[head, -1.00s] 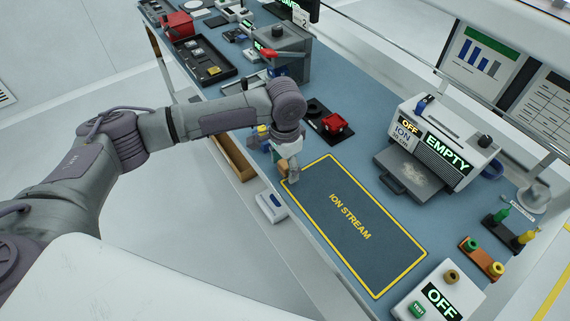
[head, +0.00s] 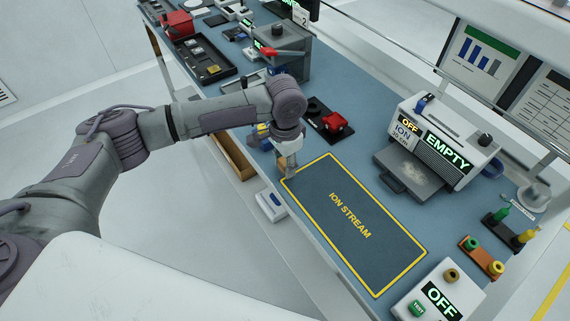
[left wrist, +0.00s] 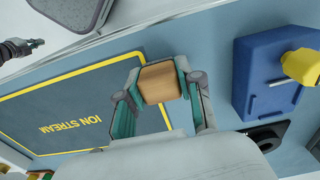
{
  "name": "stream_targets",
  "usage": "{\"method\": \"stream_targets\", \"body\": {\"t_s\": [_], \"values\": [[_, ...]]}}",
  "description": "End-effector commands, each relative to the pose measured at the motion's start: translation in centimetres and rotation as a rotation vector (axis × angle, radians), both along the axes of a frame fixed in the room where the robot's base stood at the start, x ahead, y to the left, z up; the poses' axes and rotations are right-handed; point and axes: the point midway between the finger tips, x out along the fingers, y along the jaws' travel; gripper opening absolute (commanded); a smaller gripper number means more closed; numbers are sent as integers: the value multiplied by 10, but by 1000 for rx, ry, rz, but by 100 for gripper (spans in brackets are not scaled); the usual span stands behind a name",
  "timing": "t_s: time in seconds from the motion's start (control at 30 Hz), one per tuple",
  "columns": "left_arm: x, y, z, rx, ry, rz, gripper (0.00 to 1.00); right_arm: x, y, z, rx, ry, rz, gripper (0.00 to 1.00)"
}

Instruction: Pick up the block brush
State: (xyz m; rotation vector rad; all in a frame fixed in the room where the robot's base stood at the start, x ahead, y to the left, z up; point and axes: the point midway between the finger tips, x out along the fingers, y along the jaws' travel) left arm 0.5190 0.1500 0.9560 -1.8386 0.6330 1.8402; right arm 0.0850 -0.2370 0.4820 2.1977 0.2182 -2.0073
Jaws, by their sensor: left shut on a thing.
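The block brush (left wrist: 160,83) shows in the left wrist view as a tan wooden block between the two fingers of my left gripper (left wrist: 158,95). The fingers touch it on both sides, and the gripper is shut on it. In the head view my left gripper (head: 287,170) points down at the far left corner of the yellow-edged ION STREAM mat (head: 345,215). There the brush is mostly hidden by the gripper. I cannot make out its bristles. My right gripper does not show.
A blue block with a yellow knob (left wrist: 270,75) stands close to the gripper. A red part on a black base (head: 333,122) lies behind it. The ionizer box marked EMPTY (head: 440,140) stands at the right. The mat is clear.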

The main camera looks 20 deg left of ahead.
Motion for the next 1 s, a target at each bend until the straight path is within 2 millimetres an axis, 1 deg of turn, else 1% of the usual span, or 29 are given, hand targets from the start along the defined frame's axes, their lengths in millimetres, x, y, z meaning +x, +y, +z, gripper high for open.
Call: {"method": "stream_targets", "body": {"t_s": [0.13, 0.23, 0.27, 0.3, 0.37, 0.5, 0.7, 0.9, 1.0], "values": [[1, 0, 15, -2, -4, 0, 7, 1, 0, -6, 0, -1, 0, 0], [1, -1, 33, -3, -5, 0, 7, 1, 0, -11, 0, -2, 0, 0], [2, -4, 37, -3, -4, -2, 7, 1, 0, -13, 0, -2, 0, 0], [6, -14, 41, -4, -4, -4, 7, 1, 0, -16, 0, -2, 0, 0], [10, -27, 48, -4, -4, -4, 7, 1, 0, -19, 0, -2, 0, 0], [22, -58, 69, -4, -6, -4, 7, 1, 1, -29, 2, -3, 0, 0], [34, -92, 92, -2, -3, -2, 7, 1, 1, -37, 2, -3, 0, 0], [41, -107, 103, -1, -2, 0, 7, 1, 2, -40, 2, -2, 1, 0], [42, -109, 105, -1, -1, 1, 7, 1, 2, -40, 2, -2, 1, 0]]}}
